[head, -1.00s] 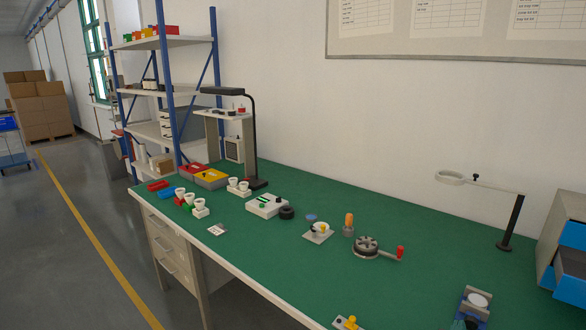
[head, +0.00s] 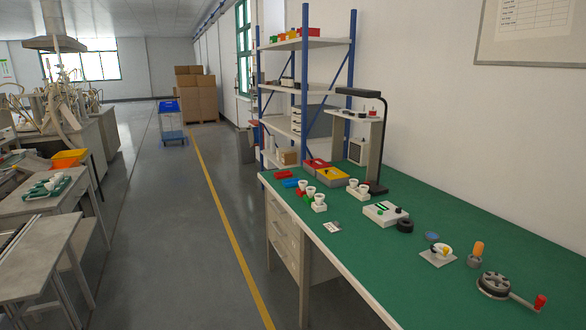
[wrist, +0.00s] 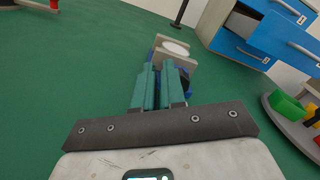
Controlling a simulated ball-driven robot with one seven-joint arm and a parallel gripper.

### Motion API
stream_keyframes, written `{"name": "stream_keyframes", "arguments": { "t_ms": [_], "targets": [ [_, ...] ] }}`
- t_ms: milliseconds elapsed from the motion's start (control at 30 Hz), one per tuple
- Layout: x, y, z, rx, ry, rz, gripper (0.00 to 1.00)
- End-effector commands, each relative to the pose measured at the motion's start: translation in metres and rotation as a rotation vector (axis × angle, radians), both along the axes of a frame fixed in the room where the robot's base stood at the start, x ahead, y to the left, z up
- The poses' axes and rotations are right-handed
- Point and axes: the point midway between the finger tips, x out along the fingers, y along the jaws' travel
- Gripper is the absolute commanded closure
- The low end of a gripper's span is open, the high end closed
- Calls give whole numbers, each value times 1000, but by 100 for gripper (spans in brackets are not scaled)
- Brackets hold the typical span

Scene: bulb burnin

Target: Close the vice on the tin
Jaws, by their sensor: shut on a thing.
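The vice (wrist: 157,44) stands on the green bench top in the wrist view, with pale jaws and blue parts. The tin (wrist: 175,48), with a round white top, sits between the jaws; the fingers partly hide its lower part and the vice body. I cannot tell if both jaws touch the tin. My gripper (wrist: 160,68) has two teal fingers close together at the near end of the vice. They are shut on the vice's handle, which is mostly hidden between them. In the head view the vice, tin and gripper are out of frame.
Blue drawers (wrist: 248,38) stand beyond the vice at right. A grey tray (wrist: 292,125) with coloured pieces is at far right. A dark lamp post (wrist: 181,12) stands behind. A red-handled wheel device (head: 494,285) is on the bench. Bare green bench lies left of the vice.

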Motion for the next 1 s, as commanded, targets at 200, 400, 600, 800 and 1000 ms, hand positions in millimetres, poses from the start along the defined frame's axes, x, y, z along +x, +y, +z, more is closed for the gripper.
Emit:
{"name": "stream_keyframes", "arguments": {
  "t_ms": [200, 400, 600, 800, 1000],
  "targets": [
    [-4, -12, 7, -8, -9, -15, 100],
    [-6, -12, 9, -9, -7, -15, 100],
    [-8, -13, 12, -8, -9, -15, 100],
    [-12, -15, 16, -11, -7, -17, 100],
    [-16, -17, 19, -14, -8, -20, 100]
  ]
}}
